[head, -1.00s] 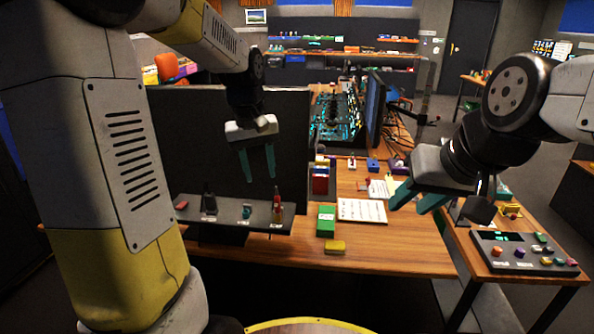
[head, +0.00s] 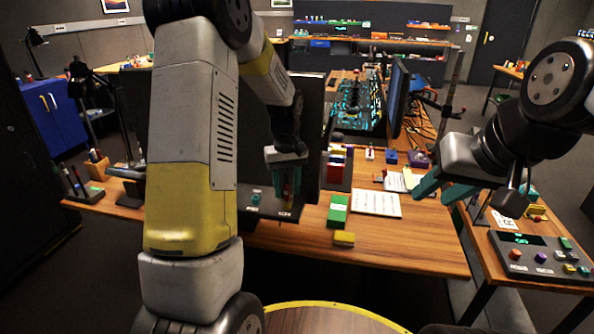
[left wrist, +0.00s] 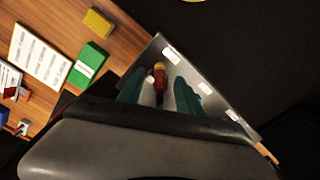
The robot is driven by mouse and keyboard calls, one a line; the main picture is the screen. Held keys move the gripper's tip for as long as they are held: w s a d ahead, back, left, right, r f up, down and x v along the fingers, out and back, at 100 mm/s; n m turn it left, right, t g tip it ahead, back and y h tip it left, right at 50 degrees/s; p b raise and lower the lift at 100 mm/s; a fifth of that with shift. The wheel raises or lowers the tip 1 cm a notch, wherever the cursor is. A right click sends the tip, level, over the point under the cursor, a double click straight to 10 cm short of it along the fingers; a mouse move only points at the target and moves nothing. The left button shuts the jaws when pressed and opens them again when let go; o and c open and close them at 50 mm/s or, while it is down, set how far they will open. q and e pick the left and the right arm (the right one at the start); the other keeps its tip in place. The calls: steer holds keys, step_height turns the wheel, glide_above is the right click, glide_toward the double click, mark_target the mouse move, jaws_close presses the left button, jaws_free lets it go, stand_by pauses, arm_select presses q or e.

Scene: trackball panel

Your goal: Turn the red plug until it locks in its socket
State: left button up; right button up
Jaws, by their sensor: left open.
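The red plug (left wrist: 158,84), with a yellow end, stands on the dark panel (left wrist: 155,52) in the left wrist view. My left gripper (head: 287,186) is over the panel's right end in the head view. Its two teal fingers (left wrist: 160,90) are apart, one on each side of the plug in the left wrist view; I cannot tell whether they touch it. In the head view the fingers partly cover the plug, and its socket is not clearly visible. My right gripper (head: 445,187) is open and empty, raised above the right side of the desk.
A green box (head: 338,210), a yellow block (head: 344,239) and a white sheet (head: 376,203) lie right of the panel. A dark monitor stands behind it. A button console (head: 540,258) is at the far right. The desk's front right is clear.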

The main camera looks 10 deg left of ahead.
arm_select(q)
steer(key=shift+f, duration=0.25)
jaws_close()
stand_by(0.3)
steer(key=m, duration=0.3)
steer(key=shift+m, duration=0.4)
steer(key=m, duration=0.4)
steer(key=shift+m, duration=0.3)
steer(key=m, duration=0.3)
